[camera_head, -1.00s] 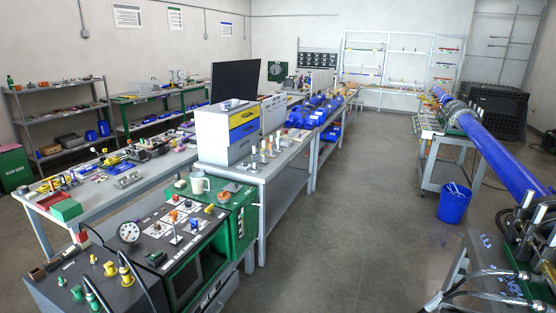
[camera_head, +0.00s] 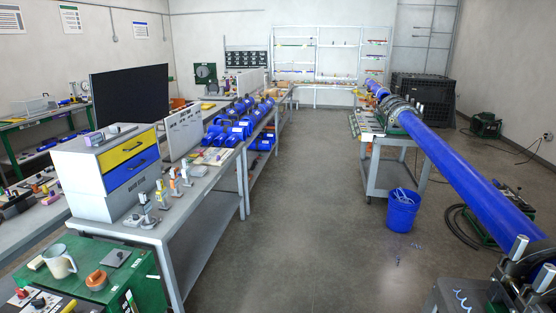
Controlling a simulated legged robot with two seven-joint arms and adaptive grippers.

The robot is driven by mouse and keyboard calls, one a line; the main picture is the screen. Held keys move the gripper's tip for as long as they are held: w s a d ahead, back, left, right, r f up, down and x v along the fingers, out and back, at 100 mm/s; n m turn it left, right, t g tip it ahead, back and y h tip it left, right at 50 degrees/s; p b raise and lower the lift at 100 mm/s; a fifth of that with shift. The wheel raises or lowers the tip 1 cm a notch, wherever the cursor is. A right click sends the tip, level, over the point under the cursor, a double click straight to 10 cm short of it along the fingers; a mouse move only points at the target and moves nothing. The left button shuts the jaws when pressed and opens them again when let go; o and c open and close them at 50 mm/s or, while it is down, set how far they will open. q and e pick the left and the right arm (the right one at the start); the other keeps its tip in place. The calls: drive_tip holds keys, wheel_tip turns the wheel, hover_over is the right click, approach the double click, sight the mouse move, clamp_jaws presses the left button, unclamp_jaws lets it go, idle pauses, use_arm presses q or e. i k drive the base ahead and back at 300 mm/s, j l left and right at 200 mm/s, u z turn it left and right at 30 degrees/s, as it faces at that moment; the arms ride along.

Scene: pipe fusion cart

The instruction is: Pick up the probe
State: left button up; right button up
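I cannot make out for certain which thing is the probe. Several small upright tools (camera_head: 174,186) stand near the front of the grey workbench (camera_head: 190,217), to the right of the drawer unit; they are too small to identify. Neither of my grippers is in view.
A drawer unit (camera_head: 75,178) with yellow and blue drawers stands on the bench, with a black monitor (camera_head: 130,96) behind it. A green cabinet (camera_head: 75,272) holds a mug (camera_head: 59,262). A long blue pipe (camera_head: 465,178) and a blue bucket (camera_head: 402,213) are right. The middle floor (camera_head: 300,210) is clear.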

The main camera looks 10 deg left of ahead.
sight(145, 206)
drive_tip(key=i+j+u, duration=0.1)
drive_tip(key=i+u, duration=0.15)
drive_tip(key=i, duration=0.5)
drive_tip(key=i+u, duration=0.2)
drive_tip(key=i, duration=0.55)
drive_tip(key=i+l+u, duration=0.25)
drive_tip(key=i, duration=0.5)
drive_tip(key=i+l+u, duration=0.15)
drive_tip(key=i+u, duration=0.3)
drive_tip(key=i+l+u, duration=0.25)
drive_tip(key=u, duration=0.2)
drive_tip(key=i+l+u, duration=0.7)
drive_tip(key=l+u, duration=0.25)
drive_tip(key=j, duration=0.1)
